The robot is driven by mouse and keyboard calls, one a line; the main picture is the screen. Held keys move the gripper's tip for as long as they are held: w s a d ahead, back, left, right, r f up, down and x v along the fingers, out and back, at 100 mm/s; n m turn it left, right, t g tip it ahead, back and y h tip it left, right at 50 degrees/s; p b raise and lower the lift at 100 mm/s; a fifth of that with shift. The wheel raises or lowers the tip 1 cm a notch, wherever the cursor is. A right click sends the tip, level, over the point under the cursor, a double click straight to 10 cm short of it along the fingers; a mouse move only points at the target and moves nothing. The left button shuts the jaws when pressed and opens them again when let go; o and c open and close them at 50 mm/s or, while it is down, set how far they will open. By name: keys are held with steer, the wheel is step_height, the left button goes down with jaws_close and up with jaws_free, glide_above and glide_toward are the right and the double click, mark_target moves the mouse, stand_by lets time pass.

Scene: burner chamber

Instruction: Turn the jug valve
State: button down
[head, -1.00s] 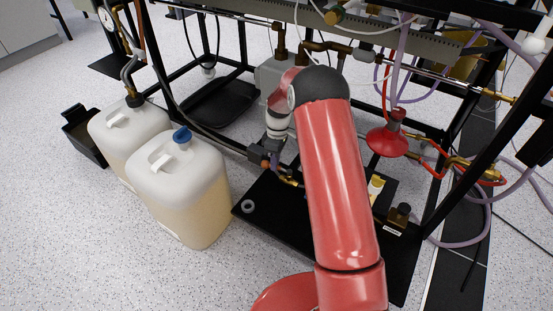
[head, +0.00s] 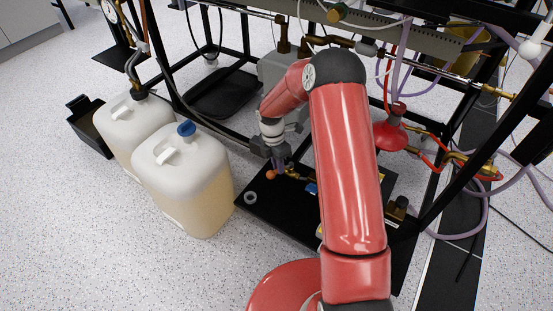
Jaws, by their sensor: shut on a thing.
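My gripper (head: 277,162) points down over the black base plate (head: 262,218), right of the front jug (head: 185,175). It is shut on a small part with an orange round end (head: 271,174), beside a brass fitting (head: 292,173). The fingers hide much of this part, and I cannot tell for sure whether it is the jug valve. A small blue piece (head: 311,188) shows just right of the fitting, partly behind my arm. The front jug is whitish, holds pale liquid and has a blue cap (head: 186,128).
A second jug (head: 130,122) with a pipe in its top stands behind the first. A black bin (head: 88,130) is at the left. Black frame posts, a red funnel-like part (head: 390,134) and purple hoses crowd the right. The speckled floor at front left is clear.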

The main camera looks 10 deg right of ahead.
steer(key=shift+s+d+r+n+h+p, duration=0.15)
steer(key=shift+s+n+p, duration=0.15)
steer(key=shift+n, duration=0.45)
steer(key=shift+s+d+f+n+h+p, duration=0.15)
steer(key=shift+s+n+p, duration=0.15)
steer(key=shift+n, duration=0.4)
steer(key=shift+s+d+r+n+h+p, duration=0.15)
steer(key=shift+s+n+p, duration=0.15)
steer(key=shift+n, duration=0.45)
steer(key=c, duration=1.4)
jaws_free()
steer(key=p+v, duration=0.1)
steer(key=v, duration=0.6)
steer(key=shift+r, duration=0.3)
